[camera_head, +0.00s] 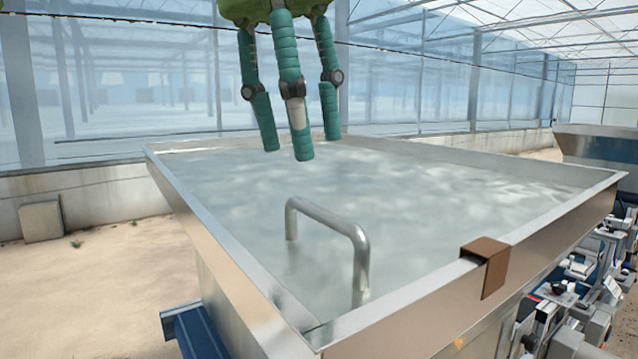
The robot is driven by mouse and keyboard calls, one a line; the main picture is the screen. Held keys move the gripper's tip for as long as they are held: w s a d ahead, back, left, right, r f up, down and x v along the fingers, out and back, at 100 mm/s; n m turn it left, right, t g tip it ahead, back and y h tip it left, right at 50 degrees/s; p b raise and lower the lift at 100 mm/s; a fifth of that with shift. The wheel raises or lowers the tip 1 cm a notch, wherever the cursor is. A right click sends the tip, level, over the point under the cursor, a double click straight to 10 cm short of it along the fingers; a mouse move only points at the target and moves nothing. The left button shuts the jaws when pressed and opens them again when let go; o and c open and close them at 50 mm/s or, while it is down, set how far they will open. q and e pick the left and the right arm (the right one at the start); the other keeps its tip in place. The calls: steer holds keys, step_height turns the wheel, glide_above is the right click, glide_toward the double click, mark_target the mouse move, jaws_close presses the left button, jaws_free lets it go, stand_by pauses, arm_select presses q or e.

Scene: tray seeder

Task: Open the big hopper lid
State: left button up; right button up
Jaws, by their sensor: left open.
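The big hopper (420,318) is a large metal box with a raised rim, filling the middle of the head view. Its lid (440,195) is a flat, pale grey, mottled panel lying inside the rim, and it looks shut. A grey U-shaped bar handle (327,214) stands up from the lid near its front left. My left gripper (302,146) has green fingers pointing down. It is open and empty, and shows above and behind the handle, apart from it. My right gripper is not in view.
A brown bracket (486,264) sits over the hopper's front right rim. Machinery (580,290) with many small parts stands at the right, below the rim. A second metal hopper (600,143) shows at the far right. The sandy floor at left is mostly clear.

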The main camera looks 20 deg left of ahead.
mark_target(318, 214)
arm_select(q)
steer(key=f, duration=0.1)
steer(key=w+f, duration=0.1)
steer(key=f, duration=0.2)
steer(key=shift+w+d, duration=0.1)
steer(key=shift+w, duration=0.3)
steer(key=shift+s+f, duration=0.1)
steer(key=shift+f, duration=0.3)
steer(key=shift+s+d+f, duration=0.1)
steer(key=shift+d+f, duration=0.05)
steer(key=shift+f, duration=0.7)
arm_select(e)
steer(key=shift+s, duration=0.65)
arm_select(q)
jaws_close()
steer(key=shift+d, duration=0.1)
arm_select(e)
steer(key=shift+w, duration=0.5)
